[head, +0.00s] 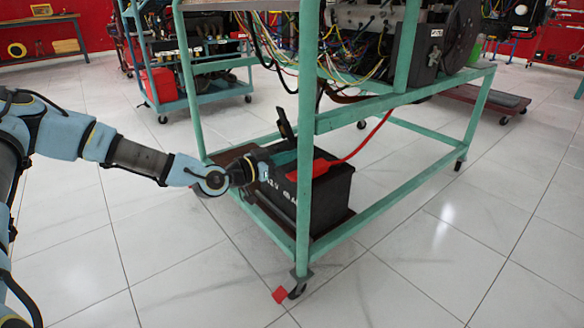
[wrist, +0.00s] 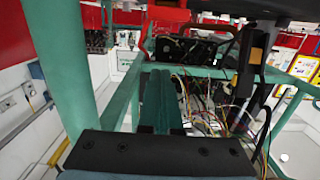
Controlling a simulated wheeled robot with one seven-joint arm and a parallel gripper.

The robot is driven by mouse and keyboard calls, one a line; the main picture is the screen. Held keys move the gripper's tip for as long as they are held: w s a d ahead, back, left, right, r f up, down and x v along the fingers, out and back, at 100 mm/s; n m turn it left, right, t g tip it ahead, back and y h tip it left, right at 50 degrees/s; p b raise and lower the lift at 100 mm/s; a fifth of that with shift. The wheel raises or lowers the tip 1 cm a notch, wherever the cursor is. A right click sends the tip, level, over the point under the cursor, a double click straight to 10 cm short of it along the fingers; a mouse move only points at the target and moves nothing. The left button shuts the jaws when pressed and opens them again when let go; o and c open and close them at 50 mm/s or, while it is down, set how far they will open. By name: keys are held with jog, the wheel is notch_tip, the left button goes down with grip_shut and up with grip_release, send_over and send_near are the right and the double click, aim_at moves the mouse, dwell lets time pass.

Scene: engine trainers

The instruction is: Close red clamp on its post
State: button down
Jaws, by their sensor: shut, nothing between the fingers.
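The red clamp (head: 318,167) lies at the top of the black battery (head: 328,198), with a red cable (head: 362,146) running up to the right from it. I cannot tell whether its jaws are open or closed, and its post does not show clearly. My gripper (head: 284,158) is over the left part of the battery, left of the red clamp, partly behind the cart's front green leg. In the wrist view my gripper's dark teal fingers (wrist: 158,78) are together and empty. A black upright piece (head: 283,122) stands just behind the gripper in the head view.
The battery sits on the low shelf of a green-framed engine cart (head: 308,230). The frame's legs and rails stand close around my arm. Loose wires (head: 345,62) hang above. Another blue cart (head: 190,102) stands behind. The tiled floor in front is clear.

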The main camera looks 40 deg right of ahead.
notch_tip(320, 180, down, 7)
jog(key=a+h+b, duration=0.2)
jog(key=h+b, duration=0.1)
jog(key=b, duration=0.5)
jog(key=shift+r+h, duration=0.2)
jog(key=shift+h, duration=0.1)
